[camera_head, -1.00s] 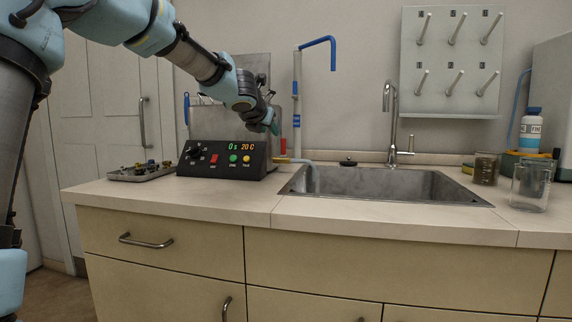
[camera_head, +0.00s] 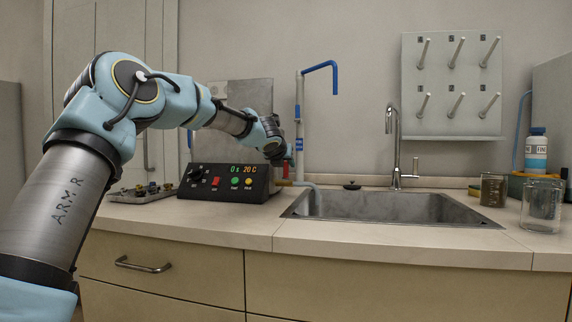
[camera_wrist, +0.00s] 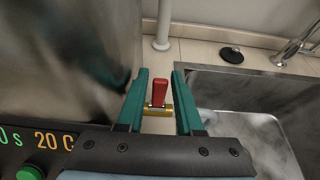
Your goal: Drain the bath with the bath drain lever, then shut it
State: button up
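The bath's dark control box (camera_head: 225,182) stands on the counter left of the sink, its display reading 0 s and 20 C. The red drain lever (camera_wrist: 161,91) sits on a yellow brass valve (camera_wrist: 157,111) at the bath's right side. It shows small in the head view (camera_head: 285,172), standing up from the valve. My gripper (camera_wrist: 160,76) is open, one teal finger on each side of the lever, with a gap visible on both sides. In the head view my gripper (camera_head: 288,158) is just above the lever. The bath's inside is hidden.
The metal sink (camera_head: 400,208) lies right of the valve, and a pale hose (camera_head: 312,188) bends over its edge. A blue-tipped standpipe (camera_head: 299,125) rises behind the valve. A black stopper (camera_head: 352,185) and tap (camera_head: 396,150) stand behind the sink. A tray of parts (camera_head: 140,193) is left.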

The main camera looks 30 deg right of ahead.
jog(key=shift+w+d+f, duration=0.1)
jog(key=shift+d, duration=0.05)
grip_shut()
dwell(0.4)
